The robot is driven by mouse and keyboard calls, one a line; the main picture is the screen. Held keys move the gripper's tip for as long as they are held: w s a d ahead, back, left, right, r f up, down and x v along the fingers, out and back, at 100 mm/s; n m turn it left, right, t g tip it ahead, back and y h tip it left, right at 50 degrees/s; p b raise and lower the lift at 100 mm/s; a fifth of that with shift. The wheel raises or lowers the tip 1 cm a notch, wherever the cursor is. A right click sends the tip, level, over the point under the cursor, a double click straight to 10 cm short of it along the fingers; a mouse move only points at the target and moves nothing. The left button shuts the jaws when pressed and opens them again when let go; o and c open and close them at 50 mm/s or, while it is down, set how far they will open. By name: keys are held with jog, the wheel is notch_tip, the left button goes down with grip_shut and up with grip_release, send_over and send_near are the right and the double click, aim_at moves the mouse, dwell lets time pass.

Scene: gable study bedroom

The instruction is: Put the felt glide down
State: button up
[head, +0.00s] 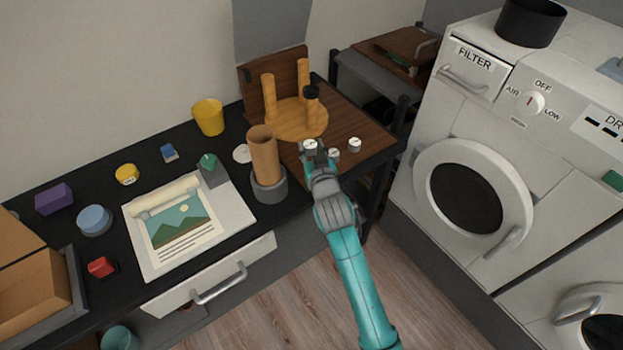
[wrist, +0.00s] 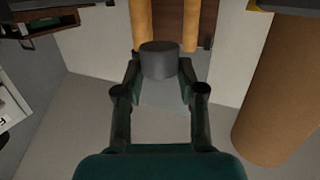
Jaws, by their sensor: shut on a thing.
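My gripper (head: 314,157) is shut on a felt glide (head: 310,144), a small grey cup with a pale top. In the wrist view the glide (wrist: 158,62) is a dark grey cylinder between the two fingertips (wrist: 160,78). The gripper is in front of an upturned wooden stool (head: 290,124) on a brown board (head: 372,137). I cannot tell how high the held glide is.
A tall cardboard tube (head: 264,158) stands in a grey ring (head: 269,188) left of the gripper; the tube (wrist: 276,90) fills the right of the wrist view. A yellow cup (head: 208,117) and a picture sheet (head: 180,228) lie further left. A white dryer (head: 450,130) stands right.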

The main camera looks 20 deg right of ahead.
jog(key=shift+f, duration=4.4)
jog(key=shift+f, duration=0.15)
jog(key=o, duration=0.9)
jog(key=shift+o, duration=0.2)
jog(key=shift+r, duration=0.2)
jog(key=s+a+r, duration=0.1)
jog(key=s, duration=1.1)
jog(key=shift+r, duration=0.35)
